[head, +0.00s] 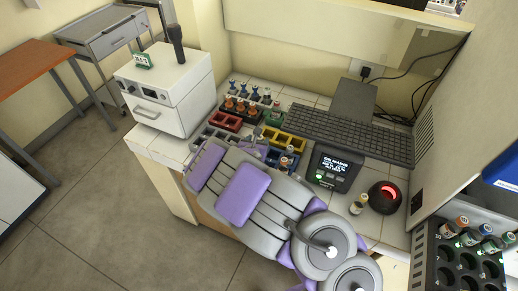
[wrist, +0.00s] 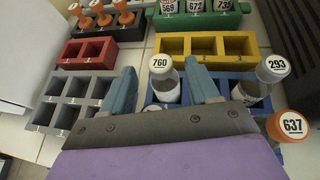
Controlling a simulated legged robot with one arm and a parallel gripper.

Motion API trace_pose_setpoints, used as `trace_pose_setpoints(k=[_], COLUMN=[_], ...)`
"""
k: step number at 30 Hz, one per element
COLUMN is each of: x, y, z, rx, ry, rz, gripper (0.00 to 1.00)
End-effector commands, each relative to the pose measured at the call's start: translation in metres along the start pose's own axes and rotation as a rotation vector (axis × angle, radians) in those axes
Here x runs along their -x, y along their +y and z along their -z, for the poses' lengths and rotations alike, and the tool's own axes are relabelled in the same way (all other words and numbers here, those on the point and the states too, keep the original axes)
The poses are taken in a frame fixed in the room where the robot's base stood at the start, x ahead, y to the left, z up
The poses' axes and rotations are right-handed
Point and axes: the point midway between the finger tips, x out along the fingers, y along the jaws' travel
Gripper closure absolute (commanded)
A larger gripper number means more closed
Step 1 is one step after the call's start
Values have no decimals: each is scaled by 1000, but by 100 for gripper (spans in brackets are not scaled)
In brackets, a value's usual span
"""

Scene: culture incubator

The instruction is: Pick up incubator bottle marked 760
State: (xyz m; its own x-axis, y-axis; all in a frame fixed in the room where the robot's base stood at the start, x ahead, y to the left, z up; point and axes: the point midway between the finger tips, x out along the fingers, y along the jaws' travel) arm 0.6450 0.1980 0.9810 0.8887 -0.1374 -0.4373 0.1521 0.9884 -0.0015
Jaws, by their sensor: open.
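The bottle marked 760 (wrist: 163,80) is a clear bottle with a white cap, upright in the blue rack (wrist: 222,82) in the wrist view. My gripper (wrist: 163,82) is open, with one blue-grey finger to the left of the bottle and one to its right. The bottle stands between the fingers; I cannot tell whether they touch it. In the head view my purple and grey arm reaches over the counter, and my gripper (head: 252,150) is over the racks.
Bottles marked 293 (wrist: 265,75) and 637 (wrist: 287,126) stand close to the right. An empty yellow rack (wrist: 208,47) is behind, a red rack (wrist: 90,52) and grey rack (wrist: 75,100) at left. A keyboard (head: 345,133) and dark display box (head: 335,167) lie right.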

Motion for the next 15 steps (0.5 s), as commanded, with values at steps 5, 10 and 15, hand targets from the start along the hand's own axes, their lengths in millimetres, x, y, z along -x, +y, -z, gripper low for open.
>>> trace_pose_setpoints(k=[5, 10, 15], x=[-17, -20, -20], y=[0, 0, 0], z=[1, 0, 0], rx=[-1, 1, 1], ry=[-1, -2, -2], rz=[-1, 0, 0], gripper=[40, 40, 45])
